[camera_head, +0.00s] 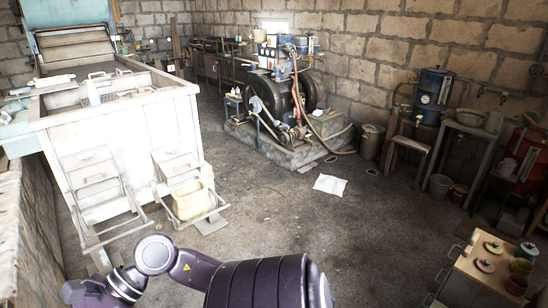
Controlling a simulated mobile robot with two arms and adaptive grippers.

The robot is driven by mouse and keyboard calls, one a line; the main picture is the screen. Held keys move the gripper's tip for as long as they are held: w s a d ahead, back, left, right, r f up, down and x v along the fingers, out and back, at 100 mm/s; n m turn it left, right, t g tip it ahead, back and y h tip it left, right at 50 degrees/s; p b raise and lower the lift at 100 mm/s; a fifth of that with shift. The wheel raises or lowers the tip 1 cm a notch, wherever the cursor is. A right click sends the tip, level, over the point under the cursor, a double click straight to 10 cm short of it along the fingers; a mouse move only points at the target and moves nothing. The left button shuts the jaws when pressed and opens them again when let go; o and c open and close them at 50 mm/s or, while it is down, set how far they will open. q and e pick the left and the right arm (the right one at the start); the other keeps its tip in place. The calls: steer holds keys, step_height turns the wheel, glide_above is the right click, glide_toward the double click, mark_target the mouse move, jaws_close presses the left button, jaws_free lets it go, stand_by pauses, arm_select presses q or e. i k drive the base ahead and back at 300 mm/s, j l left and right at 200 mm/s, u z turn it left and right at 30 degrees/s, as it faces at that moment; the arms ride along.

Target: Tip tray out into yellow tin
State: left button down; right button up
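A pale yellow tin (190,200) stands low at the front of a large white machine (120,140), on a small stand near the floor. Just above it a shallow metal tray or drawer (176,166) sticks out from the machine's front. A similar tray-like unit (92,172) sticks out further left, on its own sloping legs. I cannot tell which of these is the tray, or what is in them or in the tin. Purple links of my own arm cross the bottom of the view. No gripper fingers show.
An engine with a belt wheel (268,95) stands on a concrete plinth (285,148) at the back. A white sheet (330,185) lies on the open floor. A wooden cabinet with pots (480,275) is at lower right; a workbench (470,130) stands along the right wall.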

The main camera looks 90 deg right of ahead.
mark_target(522, 266)
steer(key=z, duration=4.6)
